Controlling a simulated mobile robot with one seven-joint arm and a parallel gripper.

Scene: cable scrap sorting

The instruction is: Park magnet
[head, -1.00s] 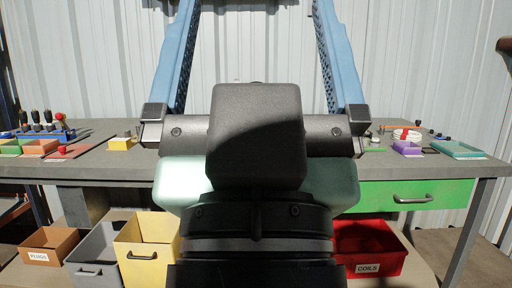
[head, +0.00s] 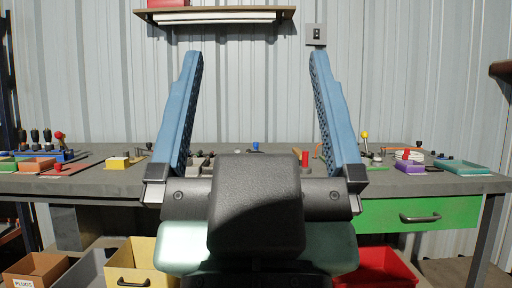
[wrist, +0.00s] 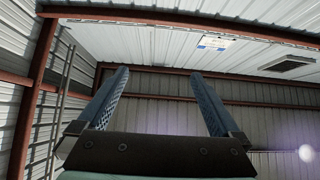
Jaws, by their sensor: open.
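I cannot tell which item is the magnet. A red-knobbed item (head: 57,168) stands on a flat red mat at the left of the workbench (head: 100,182). A red upright cylinder (head: 305,158) and a blue-topped item (head: 255,147) stand at the middle, partly behind my arm. My gripper (head: 255,62) is open, with two blue fingers pointing up and wide apart, in front of the wall. In the wrist view my gripper (wrist: 160,74) shows nothing between its fingers, only the walls and roof. My arm hides part of the bench middle.
A blue rack (head: 40,156) with several handles, an orange tray (head: 38,164) and a yellow block (head: 117,162) are left. A purple tray (head: 410,168) and teal tray (head: 462,167) are right. Yellow (head: 145,256) and red (head: 385,268) bins sit below. A shelf (head: 215,14) hangs above.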

